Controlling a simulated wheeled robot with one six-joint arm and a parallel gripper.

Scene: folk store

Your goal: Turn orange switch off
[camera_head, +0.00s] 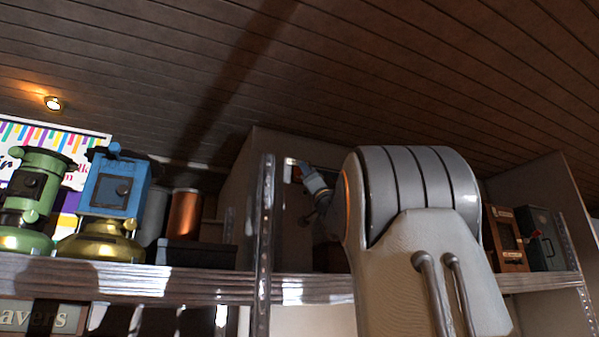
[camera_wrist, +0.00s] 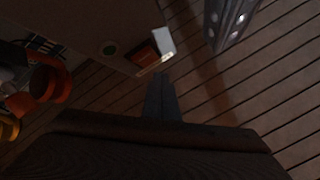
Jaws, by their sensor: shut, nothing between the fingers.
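An orange switch (camera_wrist: 143,53) sits on a pale panel (camera_wrist: 80,22) near the top middle of the wrist view, beside a small bright white patch. The picture is dark, and I cannot tell which way the switch is set. My gripper (camera_wrist: 161,80) is shut and empty, with its tips just below the switch in the picture. I cannot tell whether they touch it. In the head view my arm covers the middle of the shelf, and I cannot make out the switch there.
Orange rounded parts (camera_wrist: 50,83) lie at the left. A metal post (camera_wrist: 230,20) stands at upper right, also in the head view (camera_head: 264,240). Blue (camera_head: 115,187) and green (camera_head: 35,190) machines stand on the shelf (camera_head: 130,285).

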